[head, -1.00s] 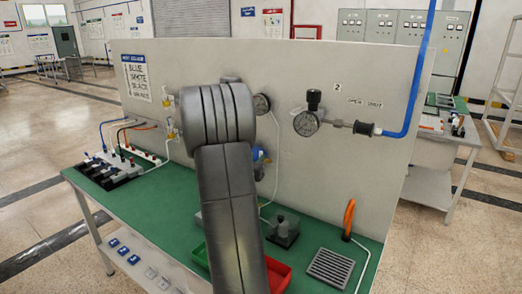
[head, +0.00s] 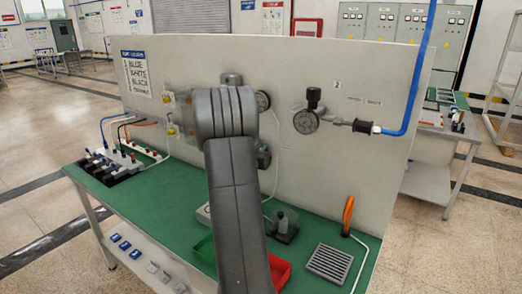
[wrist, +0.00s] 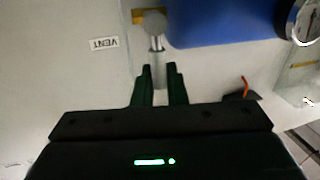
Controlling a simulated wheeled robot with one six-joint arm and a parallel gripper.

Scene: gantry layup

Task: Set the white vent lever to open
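In the wrist view the vent lever (wrist: 158,67) is a pale grey-white bar hanging below a round grey pivot (wrist: 155,21). A label reading VENT (wrist: 104,43), turned in the picture, is to its left. My gripper (wrist: 159,72) has two dark fingers apart, one on each side of the lever's lower part. The fingers look open; I cannot tell whether either touches the bar. In the head view my arm covers part of the panel (head: 330,165), and I cannot make out the lever or fingertips there.
In the head view another gauge (head: 305,120) with a blue hose (head: 412,90) is on the panel. A red tray (head: 279,271) and a grey grate (head: 329,263) sit on the green bench.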

